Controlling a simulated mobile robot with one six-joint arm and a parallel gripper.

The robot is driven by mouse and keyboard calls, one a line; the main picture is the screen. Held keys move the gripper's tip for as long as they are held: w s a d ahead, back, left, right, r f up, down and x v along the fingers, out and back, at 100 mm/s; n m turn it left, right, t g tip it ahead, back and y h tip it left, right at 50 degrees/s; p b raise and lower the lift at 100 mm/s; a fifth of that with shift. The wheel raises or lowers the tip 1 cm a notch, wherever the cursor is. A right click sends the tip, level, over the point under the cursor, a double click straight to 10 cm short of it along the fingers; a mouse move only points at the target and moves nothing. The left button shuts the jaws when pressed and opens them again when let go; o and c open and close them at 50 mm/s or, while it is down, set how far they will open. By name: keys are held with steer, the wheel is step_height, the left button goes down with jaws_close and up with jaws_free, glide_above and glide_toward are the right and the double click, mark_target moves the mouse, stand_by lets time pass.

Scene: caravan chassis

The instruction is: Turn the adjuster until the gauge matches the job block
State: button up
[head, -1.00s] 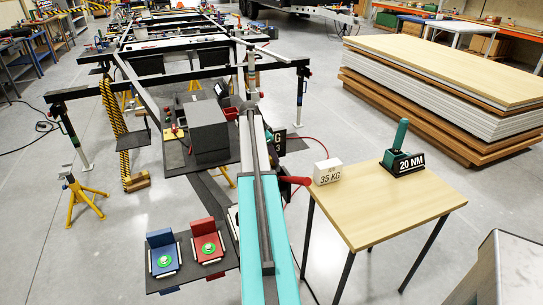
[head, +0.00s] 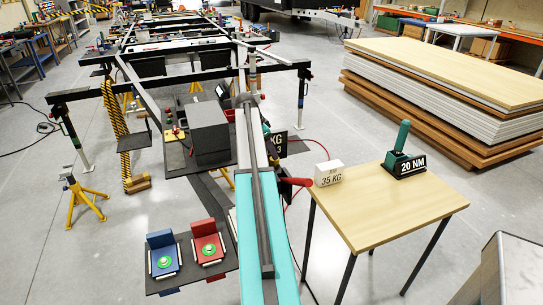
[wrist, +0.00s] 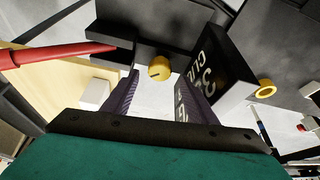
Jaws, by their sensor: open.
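The job block (head: 328,173), white and marked 35 KG, stands on the wooden table in the head view. The gauge is a black box (head: 277,145) with white figures. My arm hides part of it there, so I read only KG and a 3. In the wrist view the dark gauge face (wrist: 222,68) is tilted at the right, its figures turned and partly hidden. A round yellow knob (wrist: 160,68), which looks like the adjuster, shows ahead between the fingers. My gripper (wrist: 160,77) is open and empty. I cannot tell how far the knob is from the fingertips.
A red handle (head: 295,181) sticks out beside the gauge, and also at the left of the wrist view (wrist: 58,52).

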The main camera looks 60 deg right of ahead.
steer(key=b+v, duration=0.1)
steer(key=v, duration=0.8)
steer(key=shift+r, duration=0.25)
steer(key=shift+a, duration=0.15)
